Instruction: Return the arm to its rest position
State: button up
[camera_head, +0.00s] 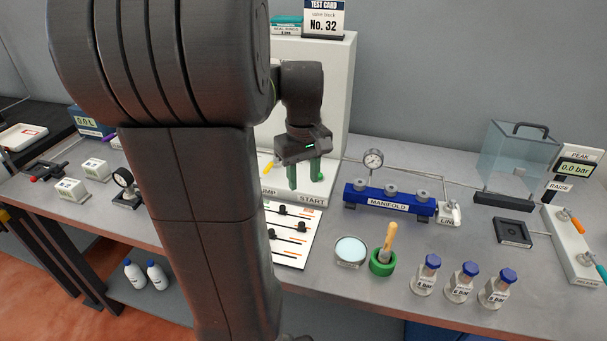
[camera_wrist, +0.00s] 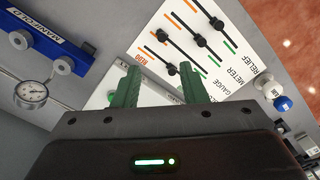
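My gripper (camera_head: 306,176) hangs from my dark arm in front of the white panel box, above the area marked START. Its two green fingers point down with a clear gap between them. In the wrist view my gripper (camera_wrist: 158,85) also shows both green fingers apart, with nothing held between them. Below the fingers lies the white slider board (camera_head: 290,250), which also shows in the wrist view (camera_wrist: 150,55) with several black knobs on it. My arm's large links hide much of the left middle of the bench in the head view.
A blue manifold (camera_head: 390,200) with a gauge (camera_head: 373,159) stands right of my gripper. Nearer are a round dish (camera_head: 350,251), a green cup (camera_head: 382,263) and several blue-capped bottles (camera_head: 461,281). A clear box (camera_head: 518,158) stands at the back right. The air above the bench's right half is open.

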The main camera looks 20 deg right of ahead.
aim_at(301, 223)
jog(key=shift+f, duration=0.1)
dwell(0.3)
notch_tip(301, 223, down, 14)
jog(key=shift+a+r, duration=0.1)
jog(key=shift+w+a+r, duration=0.1)
jog(key=shift+w+a, duration=0.15)
dwell(0.5)
